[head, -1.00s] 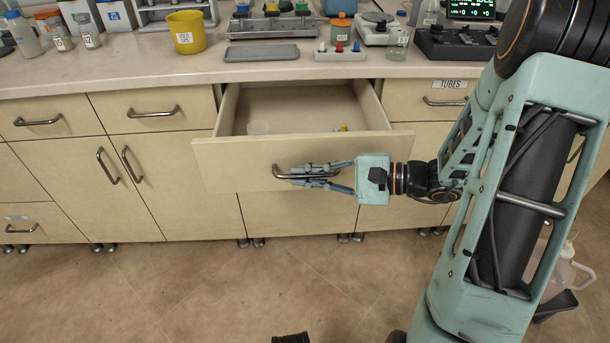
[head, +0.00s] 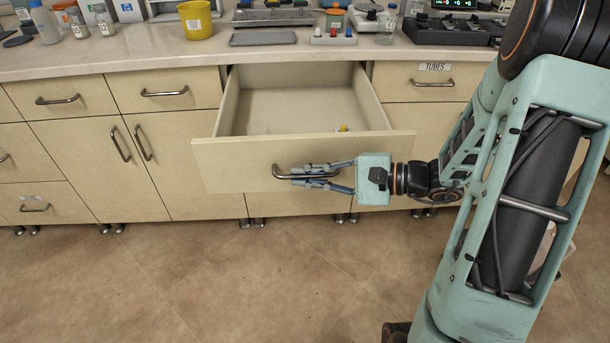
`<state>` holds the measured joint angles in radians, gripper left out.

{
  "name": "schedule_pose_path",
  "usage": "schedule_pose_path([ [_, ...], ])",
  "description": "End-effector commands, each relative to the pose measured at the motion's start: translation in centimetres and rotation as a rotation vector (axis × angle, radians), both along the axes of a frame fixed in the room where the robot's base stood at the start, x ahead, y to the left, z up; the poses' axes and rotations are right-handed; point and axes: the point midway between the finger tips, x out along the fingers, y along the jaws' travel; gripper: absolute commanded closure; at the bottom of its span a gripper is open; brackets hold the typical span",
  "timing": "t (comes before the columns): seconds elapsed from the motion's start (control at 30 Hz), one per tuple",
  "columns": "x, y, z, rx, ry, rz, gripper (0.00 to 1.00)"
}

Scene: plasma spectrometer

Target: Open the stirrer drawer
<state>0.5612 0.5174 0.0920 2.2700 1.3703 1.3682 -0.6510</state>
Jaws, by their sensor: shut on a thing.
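The drawer (head: 235,167) in the middle of the counter is pulled well out, and its inside floor shows. A small pale item (head: 259,128) and a small yellow item (head: 343,127) lie inside behind its front panel, partly hidden by it. My gripper (head: 300,175) comes in from the right and is shut on the drawer's dark bar handle (head: 283,175). Its fingers lie above and below the bar. No label shows on this drawer's front.
The counter (head: 130,59) above holds a yellow cup (head: 196,22), a grey tray (head: 263,38) and several instruments. A closed drawer labelled TUBES (head: 434,67) is on the right. Closed drawers and cupboard doors are on the left. The floor (head: 230,285) in front is clear.

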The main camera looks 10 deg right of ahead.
Motion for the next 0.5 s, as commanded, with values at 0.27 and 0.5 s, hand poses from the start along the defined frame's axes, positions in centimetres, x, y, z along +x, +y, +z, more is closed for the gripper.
schedule_pose_path([
  [0.27, 0.06, -0.13, -0.03, -0.002, 0.0, -0.003, 1.0],
  [0.5, 0.06, -0.13, -0.02, -0.001, 0.0, -0.003, 0.85],
])
